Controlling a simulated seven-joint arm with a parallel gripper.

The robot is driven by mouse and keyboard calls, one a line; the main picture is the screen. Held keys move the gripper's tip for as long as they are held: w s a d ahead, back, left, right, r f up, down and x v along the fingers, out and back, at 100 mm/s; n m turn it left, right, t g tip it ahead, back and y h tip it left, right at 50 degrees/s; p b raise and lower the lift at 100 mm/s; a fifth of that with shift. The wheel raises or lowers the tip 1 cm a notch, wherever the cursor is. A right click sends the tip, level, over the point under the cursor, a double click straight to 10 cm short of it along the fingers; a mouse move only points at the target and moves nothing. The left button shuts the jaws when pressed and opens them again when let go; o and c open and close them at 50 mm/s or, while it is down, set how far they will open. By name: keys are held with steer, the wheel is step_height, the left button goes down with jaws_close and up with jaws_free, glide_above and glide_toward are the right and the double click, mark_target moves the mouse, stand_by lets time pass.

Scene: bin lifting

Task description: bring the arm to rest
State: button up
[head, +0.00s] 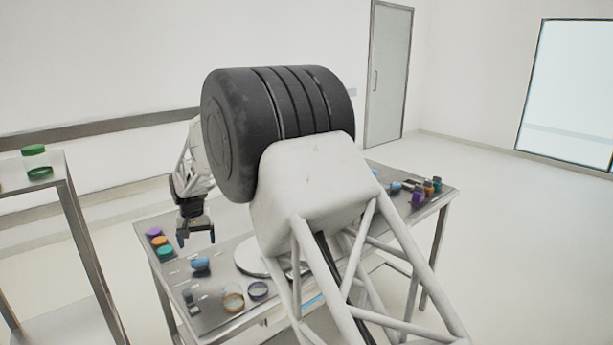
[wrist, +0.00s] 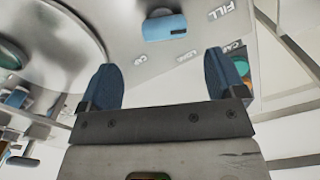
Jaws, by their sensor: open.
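My gripper (head: 197,240) hangs over the left part of the metal table (head: 225,240) in the head view, fingers pointing down. In the wrist view my gripper (wrist: 166,80) shows two blue-padded fingers spread wide with nothing between them. A blue object (head: 200,264) lies on the table near the gripper in the head view. A blue piece (wrist: 165,26) also shows beyond the fingertips in the wrist view, apart from them. My large arm links hide the middle of the table.
Purple (head: 154,231), orange (head: 159,240) and teal (head: 165,251) lids line the table's left edge. Round jars (head: 233,302) stand at the front. More coloured items (head: 428,188) sit at the far right end. A side table (head: 40,205) holds a green-lidded jar (head: 34,152).

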steer(key=s+d+r+m, duration=0.1)
steer(key=s+d+r, duration=0.3)
steer(key=d, duration=0.6)
steer(key=s+d+r+t, duration=0.1)
steer(key=d+r, duration=0.5)
steer(key=d, duration=0.3)
steer(key=s+d+r+m, duration=0.1)
steer(key=s+d+r, duration=0.2)
steer(key=d+r, duration=0.5)
steer(key=s+d+r, duration=0.1)
steer(key=s+d, duration=0.5)
steer(key=d, duration=0.3)
steer(key=s+d+r, duration=0.1)
steer(key=s+d, duration=0.5)
steer(key=d, duration=0.3)
steer(key=s+d+f, duration=0.1)
steer(key=s+d, duration=0.4)
steer(key=s, duration=0.3)
steer(key=s+d+f+m+t, duration=0.1)
steer(key=s+d+f, duration=0.1)
steer(key=s+d, duration=0.3)
steer(key=s+d+f+m, duration=0.1)
steer(key=s+d, duration=0.4)
steer(key=s, duration=0.8)
steer(key=shift+f+t, duration=0.3)
steer(key=shift+f, duration=0.15)
